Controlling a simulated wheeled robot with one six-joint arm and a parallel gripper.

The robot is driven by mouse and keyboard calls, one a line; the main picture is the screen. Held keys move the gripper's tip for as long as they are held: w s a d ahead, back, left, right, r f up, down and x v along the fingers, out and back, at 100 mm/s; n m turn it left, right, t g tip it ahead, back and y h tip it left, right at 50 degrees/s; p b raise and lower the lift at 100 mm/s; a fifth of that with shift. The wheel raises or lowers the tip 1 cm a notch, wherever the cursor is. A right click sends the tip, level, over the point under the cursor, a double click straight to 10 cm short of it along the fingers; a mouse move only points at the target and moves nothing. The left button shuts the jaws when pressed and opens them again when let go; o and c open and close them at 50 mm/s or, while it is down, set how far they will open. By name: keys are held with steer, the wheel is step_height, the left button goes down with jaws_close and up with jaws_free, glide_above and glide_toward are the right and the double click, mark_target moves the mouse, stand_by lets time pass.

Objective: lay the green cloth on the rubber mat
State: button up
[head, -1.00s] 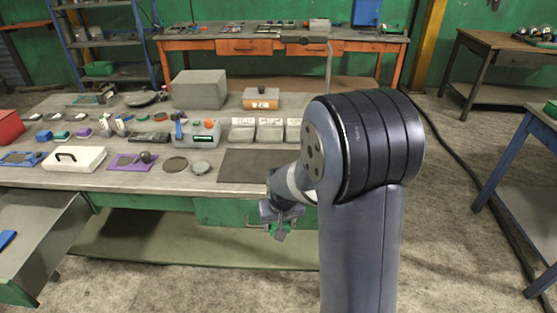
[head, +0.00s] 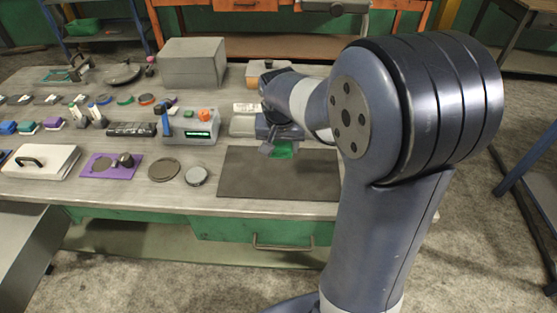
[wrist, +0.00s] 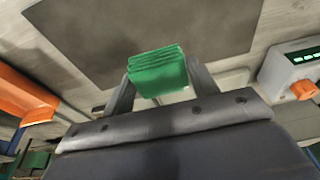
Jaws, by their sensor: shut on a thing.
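The green cloth (wrist: 158,72) is a folded, layered pad held between the two fingers of my gripper (wrist: 160,82) in the wrist view. In the head view the cloth (head: 284,150) shows as a small green patch below my gripper (head: 268,146), near the back edge of the mat. The rubber mat (head: 262,180) is a dark grey rectangle lying flat near the front edge of the bench. It also shows in the wrist view (wrist: 130,35), beyond the cloth. The mat's right end is hidden behind my arm. The cloth appears above the surface; its exact height I cannot tell.
A grey device (head: 190,126) with an orange knob stands left of my gripper; it also shows in the wrist view (wrist: 290,75). White-labelled bins sit behind the mat, partly hidden by my gripper. A round grey disc (head: 196,176) lies left of the mat. The mat's visible surface is clear.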

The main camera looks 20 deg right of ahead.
mark_target(281, 170)
steer(key=shift+f, duration=3.55)
steer(key=shift+f, duration=0.2)
steer(key=o, duration=1)
steer(key=shift+r, duration=0.1)
steer(key=shift+r, duration=0.5)
steer(key=v, duration=1.1)
steer(key=shift+s+r, duration=0.1)
steer(key=shift+s, duration=0.1)
steer(key=shift+r+p, duration=0.1)
steer(key=shift+p, duration=0.2)
